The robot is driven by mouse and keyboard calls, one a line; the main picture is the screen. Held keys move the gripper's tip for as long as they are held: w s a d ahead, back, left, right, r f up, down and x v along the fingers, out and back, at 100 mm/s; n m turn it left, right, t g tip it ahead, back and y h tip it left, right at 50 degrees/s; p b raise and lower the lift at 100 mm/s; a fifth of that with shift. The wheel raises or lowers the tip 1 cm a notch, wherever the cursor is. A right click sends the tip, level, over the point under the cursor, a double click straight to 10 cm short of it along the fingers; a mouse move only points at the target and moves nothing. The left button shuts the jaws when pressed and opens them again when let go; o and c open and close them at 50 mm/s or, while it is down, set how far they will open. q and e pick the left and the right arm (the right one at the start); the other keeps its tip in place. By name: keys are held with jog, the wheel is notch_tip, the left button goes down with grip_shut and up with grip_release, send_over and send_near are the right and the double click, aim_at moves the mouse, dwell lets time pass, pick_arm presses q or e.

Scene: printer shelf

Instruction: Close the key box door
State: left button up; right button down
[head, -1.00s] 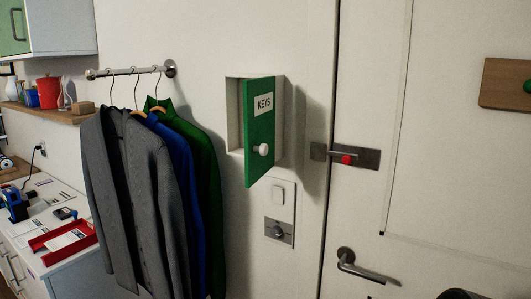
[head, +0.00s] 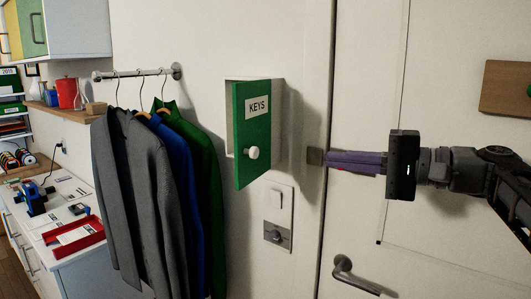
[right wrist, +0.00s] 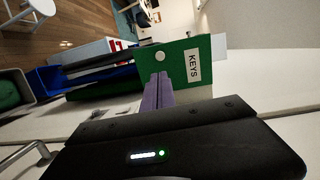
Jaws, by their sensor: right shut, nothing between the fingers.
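The key box (head: 281,150) is a white box on the wall. Its green door (head: 243,125), with a KEYS label (head: 257,107) and a white knob (head: 251,153), stands ajar, its left edge swung out from the box. My right gripper (head: 326,159) comes in from the right, with purple fingers shut and empty, a little right of the box and apart from the door. In the right wrist view the fingers (right wrist: 161,78) overlap the green door (right wrist: 148,68) near the knob (right wrist: 160,56); contact cannot be told. My left gripper is not in view.
A door handle (head: 345,268) is below. A switch (head: 277,198) is under the key box. Jackets (head: 135,190) hang on a rail to its left. The wall between jackets and box is clear.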

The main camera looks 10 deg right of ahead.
aim_at(257, 153)
jog(key=shift+r, duration=0.1)
jog(key=shift+a, duration=0.1)
jog(key=p+x, duration=0.4)
jog(key=x, duration=0.9)
jog(key=shift+r, duration=0.1)
jog(key=shift+w+a, duration=0.35)
jog(key=shift+f, duration=0.2)
